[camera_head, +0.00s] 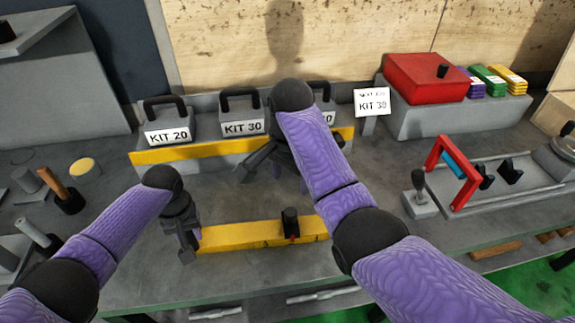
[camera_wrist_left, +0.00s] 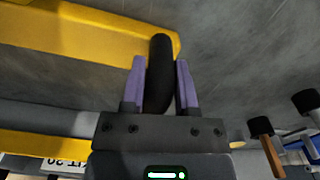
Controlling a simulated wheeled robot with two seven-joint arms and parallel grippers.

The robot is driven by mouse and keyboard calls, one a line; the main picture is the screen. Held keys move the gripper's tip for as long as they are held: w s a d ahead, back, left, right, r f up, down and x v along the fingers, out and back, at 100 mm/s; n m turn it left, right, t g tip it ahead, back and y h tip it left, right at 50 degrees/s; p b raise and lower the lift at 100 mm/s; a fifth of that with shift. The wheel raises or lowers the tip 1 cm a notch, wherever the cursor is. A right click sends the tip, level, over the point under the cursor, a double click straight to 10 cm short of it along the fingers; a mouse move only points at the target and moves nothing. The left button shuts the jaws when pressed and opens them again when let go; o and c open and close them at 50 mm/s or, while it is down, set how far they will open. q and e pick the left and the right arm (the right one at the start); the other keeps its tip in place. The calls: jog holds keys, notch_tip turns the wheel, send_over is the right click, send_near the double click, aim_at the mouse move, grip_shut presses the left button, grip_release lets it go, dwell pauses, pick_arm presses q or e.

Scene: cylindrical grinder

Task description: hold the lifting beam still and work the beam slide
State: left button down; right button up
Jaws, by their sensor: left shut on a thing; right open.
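The lifting beam (camera_head: 255,235) is a yellow bar lying level near the front of the bench; it also shows in the left wrist view (camera_wrist_left: 85,35). The beam slide (camera_head: 290,222), a black block with a red mark below it, sits right of the beam's middle. My left gripper (camera_head: 188,252) is at the beam's left end. In the left wrist view, its purple fingers (camera_wrist_left: 161,65) are shut on a black handle (camera_wrist_left: 160,48) at that end. My right gripper (camera_head: 258,168) is open, behind the slide and apart from it; its arm partly hides it.
Kit boxes with black handles, including KIT 20 (camera_head: 168,125) and KIT 30 (camera_head: 240,116), stand behind a yellow rail (camera_head: 205,151). A red box (camera_head: 425,78) is at the back right. A red frame (camera_head: 437,155) stands at right.

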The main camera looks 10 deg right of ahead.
pick_arm(q)
jog(key=shift+c, duration=1.4)
grip_release()
notch_tip(320, 180, up, 12)
